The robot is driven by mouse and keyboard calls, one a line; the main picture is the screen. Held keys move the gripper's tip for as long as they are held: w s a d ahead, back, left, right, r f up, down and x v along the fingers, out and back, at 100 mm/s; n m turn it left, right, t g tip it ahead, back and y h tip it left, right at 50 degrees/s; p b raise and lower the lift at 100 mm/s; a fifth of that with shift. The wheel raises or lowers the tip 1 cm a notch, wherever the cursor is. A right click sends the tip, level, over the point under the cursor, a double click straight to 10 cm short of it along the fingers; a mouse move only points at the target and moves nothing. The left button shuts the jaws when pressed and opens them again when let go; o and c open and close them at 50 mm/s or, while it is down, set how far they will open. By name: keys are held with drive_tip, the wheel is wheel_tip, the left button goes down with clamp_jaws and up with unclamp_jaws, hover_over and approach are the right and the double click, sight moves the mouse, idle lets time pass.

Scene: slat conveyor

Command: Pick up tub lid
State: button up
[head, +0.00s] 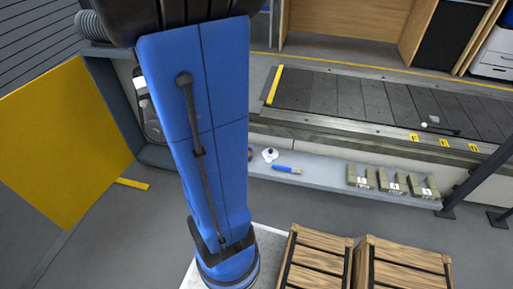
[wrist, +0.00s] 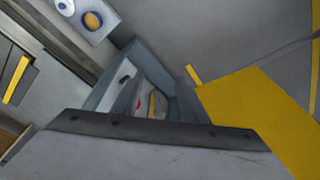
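A white round piece with a small blue top (head: 270,155) lies on the grey ledge in front of the conveyor. An orange round piece (head: 250,154) beside it is mostly hidden behind my arm. In the wrist view, the white piece (wrist: 65,5) is cut by the top edge, and the orange disc with a dark blue rim (wrist: 93,20) lies to its right. I cannot tell which of the two is the tub lid. My gripper (wrist: 152,88) is apart from both, its fingers spread with nothing held; it is hidden in the head view.
A blue-handled tool (head: 286,169) and several olive boxes (head: 392,183) share the ledge (head: 325,176). The slat conveyor (head: 350,99) runs behind it. Wooden crates (head: 318,258) stand in front. A yellow panel (head: 60,135) stands at the left.

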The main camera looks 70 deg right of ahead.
drive_tip(key=s+d+f+m, duration=0.2)
drive_tip(key=s+d+f, duration=0.15)
drive_tip(key=d, duration=0.65)
drive_tip(key=m+g+y, duration=0.2)
drive_tip(key=m, duration=0.5)
hover_over(271, 150)
wheel_tip(271, 150, down, 21)
wheel_tip(271, 150, down, 16)
drive_tip(key=shift+w+a+f, duration=0.1)
drive_tip(key=shift+f, duration=0.15)
clamp_jaws()
